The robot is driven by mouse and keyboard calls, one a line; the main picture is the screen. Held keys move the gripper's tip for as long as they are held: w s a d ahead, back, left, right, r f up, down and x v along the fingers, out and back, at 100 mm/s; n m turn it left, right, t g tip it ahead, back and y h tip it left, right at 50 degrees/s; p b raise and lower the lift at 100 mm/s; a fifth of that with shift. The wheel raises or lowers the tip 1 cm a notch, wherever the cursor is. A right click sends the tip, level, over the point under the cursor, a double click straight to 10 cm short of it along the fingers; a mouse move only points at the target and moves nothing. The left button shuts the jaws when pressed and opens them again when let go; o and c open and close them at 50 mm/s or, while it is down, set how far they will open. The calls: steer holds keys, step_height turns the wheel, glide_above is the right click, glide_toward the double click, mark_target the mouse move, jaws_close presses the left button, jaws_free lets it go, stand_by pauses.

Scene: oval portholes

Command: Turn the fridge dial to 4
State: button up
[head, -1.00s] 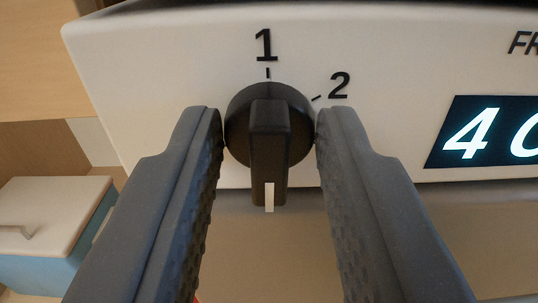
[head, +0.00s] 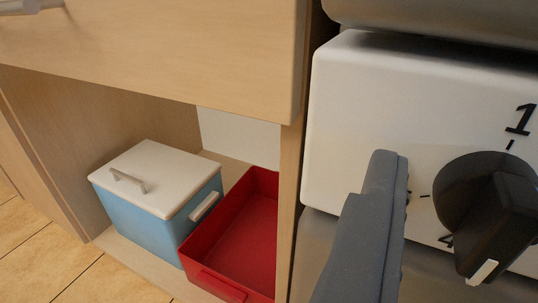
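The black fridge dial (head: 463,190) is at the right edge in the head view, on the white fridge panel (head: 345,110). Its grip bar points down and slightly left, with a white mark (head: 482,272) at its end. The number 1 (head: 520,120) stands above the dial. A numeral that looks like a 4 (head: 447,240) is partly hidden at its lower left. I cannot tell exactly which number the mark faces. One grey finger of my gripper (head: 375,225) stands left of the dial, apart from it. The other finger is out of view, but none lies beside the visible one.
Left of the fridge, an open cabinet compartment holds a blue cooler with a white lid (head: 150,185) and a red bin (head: 250,235). A wooden drawer front (head: 170,45) is above them. A grey surface (head: 440,20) overhangs the panel.

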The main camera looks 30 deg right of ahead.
steer(key=p+v, duration=0.2)
steer(key=v, duration=1.2)
steer(key=shift+p, duration=0.3)
steer(key=shift+w, duration=0.1)
